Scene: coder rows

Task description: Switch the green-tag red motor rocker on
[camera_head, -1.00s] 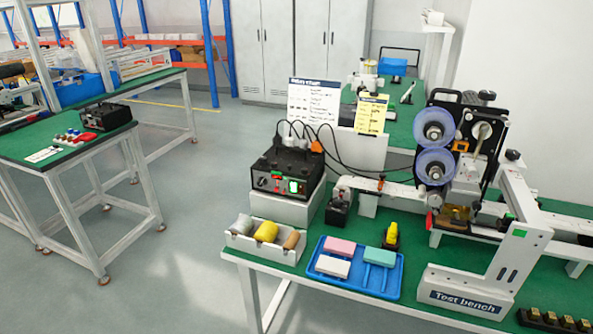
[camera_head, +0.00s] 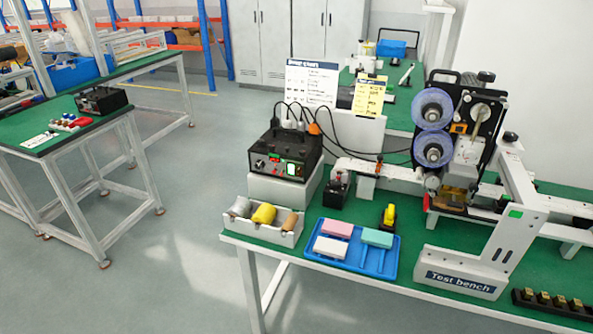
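A black control box (camera_head: 283,156) stands on a white block on the green-topped bench. A bright green tag (camera_head: 515,213) is on the white upright of the Test bench machine (camera_head: 475,180). A small red part (camera_head: 426,202) shows low on the machine, left of its yellowish block. I cannot tell which red part is the motor rocker, or its position. Neither of my grippers is in view.
A blue tray (camera_head: 350,262) with coloured blocks and a white bin (camera_head: 258,236) with rolls sit at the bench's front. Black cables run from the box to the machine. Another green table (camera_head: 40,138) stands left, with open floor (camera_head: 175,220) between.

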